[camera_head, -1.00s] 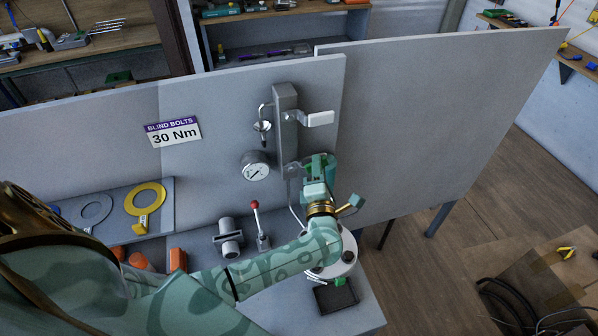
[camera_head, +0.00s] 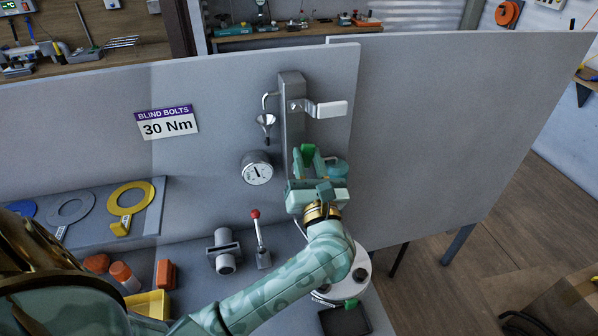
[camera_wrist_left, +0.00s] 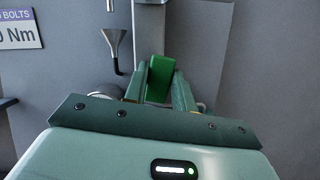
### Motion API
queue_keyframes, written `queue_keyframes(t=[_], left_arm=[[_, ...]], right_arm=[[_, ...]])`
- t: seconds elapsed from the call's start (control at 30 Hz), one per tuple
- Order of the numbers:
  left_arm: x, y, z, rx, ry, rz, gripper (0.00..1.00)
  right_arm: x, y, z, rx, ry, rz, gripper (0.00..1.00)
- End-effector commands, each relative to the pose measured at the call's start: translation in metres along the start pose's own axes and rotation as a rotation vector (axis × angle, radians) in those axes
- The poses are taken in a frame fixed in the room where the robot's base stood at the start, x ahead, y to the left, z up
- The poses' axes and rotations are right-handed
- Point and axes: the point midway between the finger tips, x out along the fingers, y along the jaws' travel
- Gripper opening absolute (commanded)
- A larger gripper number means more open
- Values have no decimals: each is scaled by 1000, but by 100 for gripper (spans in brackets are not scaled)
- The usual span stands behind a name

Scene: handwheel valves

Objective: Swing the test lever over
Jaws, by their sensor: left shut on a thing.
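Lower on the post, my left gripper (camera_head: 308,163) is shut on a green grip (camera_head: 308,152). In the left wrist view the green grip (camera_wrist_left: 159,78) stands upright between the two fingers. The gripper hides where the grip joins the post, so I cannot tell how it is attached. My right gripper is not in view.
A funnel (camera_head: 266,122) hangs left of the post. A red-knobbed lever (camera_head: 259,238) and a grey pipe fitting (camera_head: 223,250) stand on the bench below. Yellow (camera_head: 125,200) and grey rings lie left. The panel right of the post is clear.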

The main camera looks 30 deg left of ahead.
Motion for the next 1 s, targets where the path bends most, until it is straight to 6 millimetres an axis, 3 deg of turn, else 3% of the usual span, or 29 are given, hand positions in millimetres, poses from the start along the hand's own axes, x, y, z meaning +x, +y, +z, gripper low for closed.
queue_keyframes(t=[0.17,0.2,0.27,0.3,0.6,1.0], left_arm=[[-2,8,-7,-147,4,44,10],[-2,10,-6,-168,5,51,29],[-1,10,-3,-163,4,50,46],[-1,10,-2,-162,3,50,48],[-3,10,0,-159,2,48,48],[-47,10,13,-160,3,48,48]], right_arm=[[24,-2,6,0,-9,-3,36],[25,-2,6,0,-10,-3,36],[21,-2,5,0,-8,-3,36],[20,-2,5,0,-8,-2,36],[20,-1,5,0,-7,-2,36],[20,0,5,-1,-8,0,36]])
